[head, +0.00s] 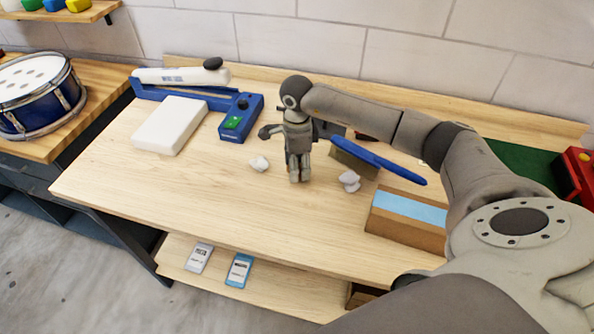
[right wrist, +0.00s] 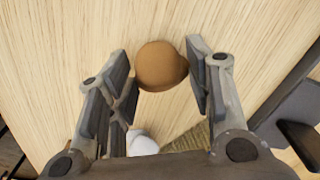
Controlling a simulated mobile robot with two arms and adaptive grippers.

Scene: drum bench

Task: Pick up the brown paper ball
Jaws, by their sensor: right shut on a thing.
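The brown paper ball (right wrist: 161,65) shows in the right wrist view between the two finger pads of my right gripper. My right gripper (head: 299,174) points down at the middle of the bench in the head view and is shut on the ball. The ball itself is hidden behind the fingers in the head view. I cannot tell whether it touches the bench top. My left gripper is in neither view.
Whitish crumpled pieces lie left (head: 259,163) and right (head: 349,181) of my right gripper on the bench (head: 190,210). A long blue bar (head: 385,164) and a light-blue-topped block (head: 408,209) are to the right. A white slab (head: 169,125) and blue device (head: 240,117) stand left.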

